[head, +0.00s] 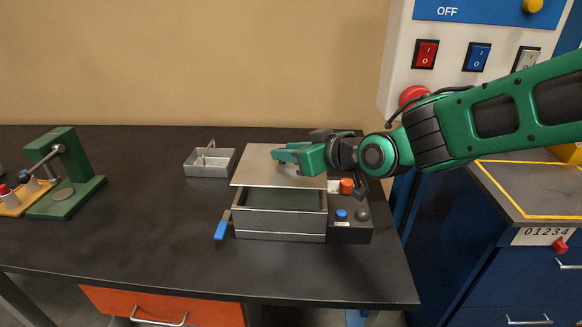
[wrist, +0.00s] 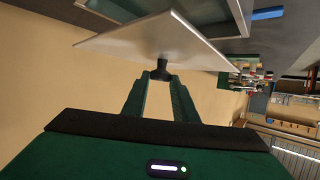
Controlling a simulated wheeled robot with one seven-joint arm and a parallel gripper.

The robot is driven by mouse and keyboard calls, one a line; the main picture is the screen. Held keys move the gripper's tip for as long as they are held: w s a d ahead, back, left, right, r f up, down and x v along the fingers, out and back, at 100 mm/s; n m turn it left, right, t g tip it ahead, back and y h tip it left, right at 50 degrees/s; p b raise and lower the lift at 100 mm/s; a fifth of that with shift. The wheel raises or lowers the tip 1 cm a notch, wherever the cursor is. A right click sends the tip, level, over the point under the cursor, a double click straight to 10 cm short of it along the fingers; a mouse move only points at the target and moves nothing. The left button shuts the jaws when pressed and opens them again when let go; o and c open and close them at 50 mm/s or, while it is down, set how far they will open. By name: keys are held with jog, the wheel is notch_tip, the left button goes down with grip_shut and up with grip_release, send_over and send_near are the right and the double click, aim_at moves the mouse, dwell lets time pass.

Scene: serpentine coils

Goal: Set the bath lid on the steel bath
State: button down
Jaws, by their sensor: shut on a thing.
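The bath lid (head: 262,168) is a flat pale metal plate with a dark knob. It also shows in the wrist view (wrist: 150,38), where the knob sits between my fingertips. My gripper (head: 290,160) is shut on the knob, and the gripper also shows in the wrist view (wrist: 158,78). The steel bath (head: 280,222) is an open rectangular box on the dark table, with a greenish interior. The lid is above the back part of the bath and looks tilted. The front of the bath's opening is uncovered. I cannot tell whether the lid touches the rim.
A small metal tray (head: 208,163) stands left of the lid. A control box (head: 350,228) with blue and grey knobs adjoins the bath on the right. A blue-handled lever (head: 221,230) is at its left. A green press (head: 68,180) stands far left. The front table is clear.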

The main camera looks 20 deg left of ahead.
aim_at(289, 167)
jog(key=shift+w+f, duration=0.1)
jog(key=shift+f, duration=1.9)
jog(key=shift+f, duration=0.6)
jog(key=c, duration=1.4)
grip_release()
jog(key=shift+c, duration=0.2)
jog(key=shift+r, duration=0.1)
jog(key=shift+r, duration=0.4)
jog(key=v, duration=1.2)
jog(key=shift+d, duration=0.1)
